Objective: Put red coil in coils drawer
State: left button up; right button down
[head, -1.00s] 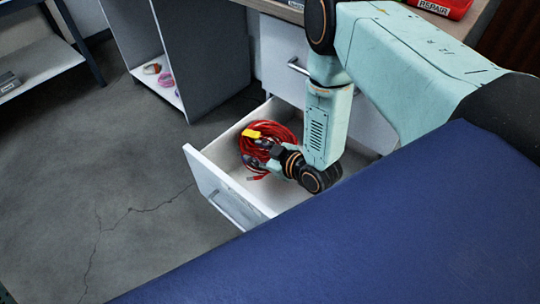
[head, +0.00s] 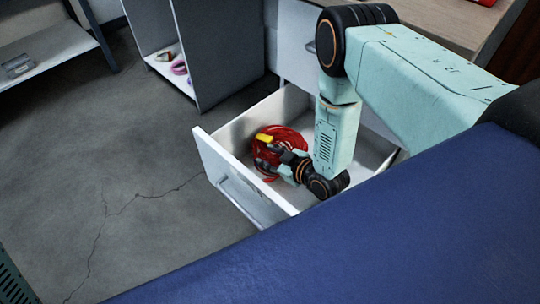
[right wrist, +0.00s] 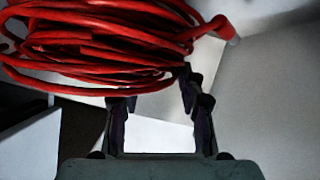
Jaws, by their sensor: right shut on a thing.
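The red coil (head: 282,142) is a bundle of red cable with a yellow tag. It is inside the open white drawer (head: 207,160) in the head view. My right gripper (head: 268,158) reaches down into the drawer and is shut on the coil's near side. In the right wrist view the coil (right wrist: 100,40) fills the upper left, with the fingers (right wrist: 150,85) at its lower edge. I cannot tell whether the coil touches the drawer floor. My left gripper is not in view.
A grey cabinet with an open shelf (head: 160,58) holding small coils stands behind the drawer. A wooden worktop (head: 440,25) is at the upper right. A blue surface (head: 350,240) covers the lower right. The grey floor at left is clear.

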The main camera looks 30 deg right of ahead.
jog(key=shift+f, duration=0.35)
jog(key=c, duration=0.8)
grip_release()
jog(key=shift+r, duration=0.3)
jog(key=shift+r+p+v, duration=0.15)
jog(key=shift+p+v, duration=0.85)
jog(key=shift+v, duration=0.95)
jog(key=shift+r+p+v, duration=0.15)
jog(key=shift+p+v, duration=0.85)
jog(key=shift+v, duration=0.95)
jog(key=shift+w+f, duration=0.1)
jog(key=shift+w, duration=0.05)
